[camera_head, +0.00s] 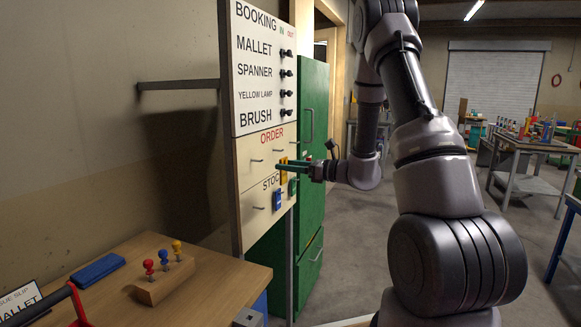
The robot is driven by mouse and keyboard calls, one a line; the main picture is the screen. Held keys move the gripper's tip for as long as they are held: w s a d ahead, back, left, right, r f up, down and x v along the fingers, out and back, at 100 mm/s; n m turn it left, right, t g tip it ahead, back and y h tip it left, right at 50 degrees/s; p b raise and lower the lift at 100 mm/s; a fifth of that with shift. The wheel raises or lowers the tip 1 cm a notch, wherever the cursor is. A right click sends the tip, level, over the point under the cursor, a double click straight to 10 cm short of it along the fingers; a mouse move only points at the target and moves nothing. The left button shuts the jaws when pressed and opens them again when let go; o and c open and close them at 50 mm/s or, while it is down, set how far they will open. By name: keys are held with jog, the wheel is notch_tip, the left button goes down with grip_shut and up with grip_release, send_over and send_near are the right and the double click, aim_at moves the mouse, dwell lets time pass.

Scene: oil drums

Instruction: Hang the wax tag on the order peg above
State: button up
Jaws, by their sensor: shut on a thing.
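My gripper (297,167) is in front of the board, at the lower edge of its ORDER section (262,147). It is shut on a small yellow tag (283,165). No wording can be read on the tag. Small pegs stick out of the ORDER section, one at the left (257,161) and one further right (278,150). I cannot tell whether the tag touches a peg. In the STOCK section below, a blue tag (277,200) and a green tag (292,187) hang, and a peg at the left (258,208) is bare.
The upper board (262,60) has several black knobs beside tool names. A green cabinet (312,130) stands close behind the board. A wooden bench (205,290) below holds a block with red, blue and yellow knobs (163,275) and a blue pad (97,268).

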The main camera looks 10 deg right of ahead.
aim_at(251, 162)
dwell(0.4)
jog(key=shift+x, duration=2.5)
jog(key=shift+w+a, duration=0.4)
jog(key=shift+a, duration=0.2)
jog(key=shift+f+x, duration=0.15)
jog(key=shift+x, duration=0.65)
jog(key=shift+f+x, duration=0.15)
jog(key=shift+x, duration=0.7)
dwell(0.3)
dwell(0.5)
jog(key=o, duration=1.4)
